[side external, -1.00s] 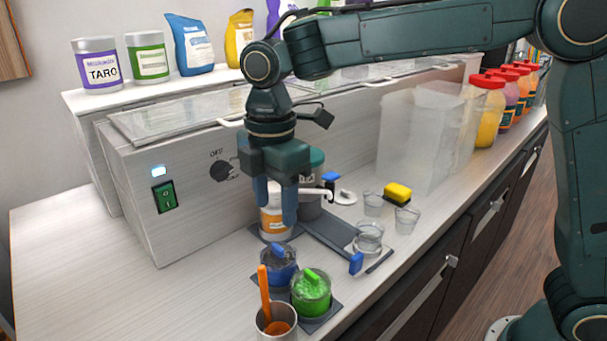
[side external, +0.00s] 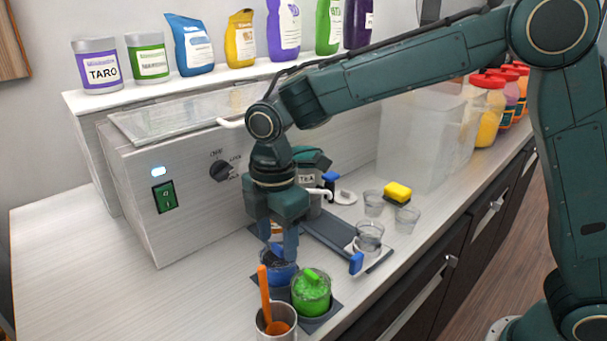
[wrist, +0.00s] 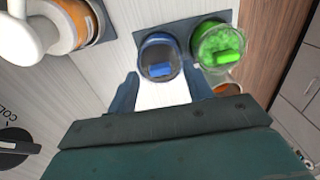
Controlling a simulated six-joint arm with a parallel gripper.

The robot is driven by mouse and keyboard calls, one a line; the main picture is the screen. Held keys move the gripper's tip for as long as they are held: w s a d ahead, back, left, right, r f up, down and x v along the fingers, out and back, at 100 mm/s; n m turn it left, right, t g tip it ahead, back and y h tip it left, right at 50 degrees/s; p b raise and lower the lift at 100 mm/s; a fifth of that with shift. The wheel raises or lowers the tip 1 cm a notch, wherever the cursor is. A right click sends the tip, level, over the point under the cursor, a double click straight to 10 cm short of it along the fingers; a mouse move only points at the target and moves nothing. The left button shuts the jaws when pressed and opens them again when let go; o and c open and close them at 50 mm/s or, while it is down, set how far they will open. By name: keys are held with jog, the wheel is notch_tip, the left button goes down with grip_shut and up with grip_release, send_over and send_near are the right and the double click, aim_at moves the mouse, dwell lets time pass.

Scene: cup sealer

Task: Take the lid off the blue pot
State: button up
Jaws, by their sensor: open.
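The blue pot (side external: 283,275) stands on a dark mat beside the green pot (side external: 312,294). In the wrist view the blue pot (wrist: 159,58) has a clear lid with a blue handle (wrist: 161,70) on top. My gripper (side external: 280,252) is just above the blue pot and hides its lid in the side view. In the wrist view my gripper (wrist: 165,85) is open, with its two fingers apart on either side of the near edge of the pot. Nothing is between the fingertips that I can see as gripped.
The green pot, also lidded, stands close on the right. A metal cup (side external: 276,322) with an orange spoon (side external: 265,290) stands in front. An orange-labelled jar (wrist: 68,22) is behind the blue pot. Clear cups (side external: 369,236) and a yellow sponge (side external: 397,192) are further right.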

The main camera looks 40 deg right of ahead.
jog(key=shift+f, duration=0.55)
jog(key=shift+c, duration=0.2)
jog(key=c, duration=1)
